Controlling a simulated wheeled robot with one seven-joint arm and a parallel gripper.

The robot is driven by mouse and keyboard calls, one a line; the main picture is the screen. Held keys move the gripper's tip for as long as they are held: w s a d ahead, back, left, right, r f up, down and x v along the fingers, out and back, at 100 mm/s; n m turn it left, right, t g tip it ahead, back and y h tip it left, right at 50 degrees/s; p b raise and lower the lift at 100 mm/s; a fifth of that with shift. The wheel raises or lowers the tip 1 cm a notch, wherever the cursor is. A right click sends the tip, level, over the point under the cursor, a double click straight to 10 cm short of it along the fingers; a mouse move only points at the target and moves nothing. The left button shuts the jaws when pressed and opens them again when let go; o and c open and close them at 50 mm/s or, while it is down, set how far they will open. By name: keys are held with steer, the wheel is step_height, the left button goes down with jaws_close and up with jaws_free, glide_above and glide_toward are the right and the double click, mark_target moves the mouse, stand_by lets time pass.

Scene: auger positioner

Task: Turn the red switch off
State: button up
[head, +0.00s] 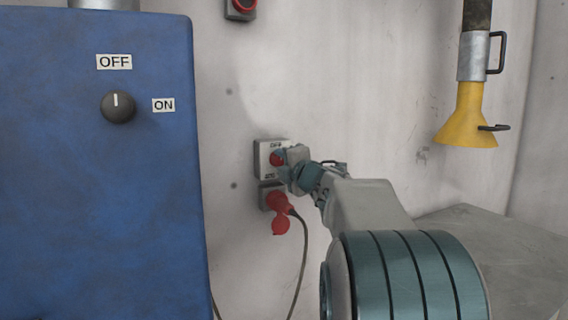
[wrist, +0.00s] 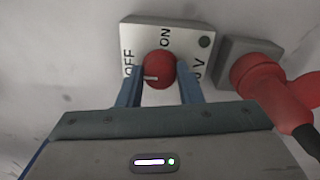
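The red switch (wrist: 160,70) is a round red knob on a grey-white plate (wrist: 204,42) on the wall. In the wrist view, OFF is printed at the plate's left and ON at its top. A short white mark on the knob points left, toward the OFF side. The knob also shows in the head view (head: 276,158), partly hidden by my gripper. My gripper (wrist: 159,72) is open, with one blue-grey finger on each side of the knob. Small gaps seem to show between fingers and knob; I cannot tell whether either touches.
A red plug (head: 279,204) with a hanging black cable sits just below the switch. A blue cabinet (head: 100,210) with a black OFF/ON knob (head: 118,106) stands at the left. Another red control (head: 241,6) is above. A yellow funnel (head: 467,118) hangs at the right.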

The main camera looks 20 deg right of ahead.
steer(key=shift+o, duration=1.4)
steer(key=s, duration=1.3)
steer(key=shift+s+d+f, duration=0.25)
steer(key=shift+s, duration=0.15)
steer(key=s+a+f+m+g+p, duration=0.7)
steer(key=s+a+m, duration=0.2)
steer(key=s+m, duration=0.1)
steer(key=s+a+f+m+g+p, duration=0.8)
steer(key=s+a+m, duration=0.1)
steer(key=s+m, duration=0.1)
steer(key=shift+a+m+g+h, duration=0.2)
steer(key=shift+m+g+h, duration=0.1)
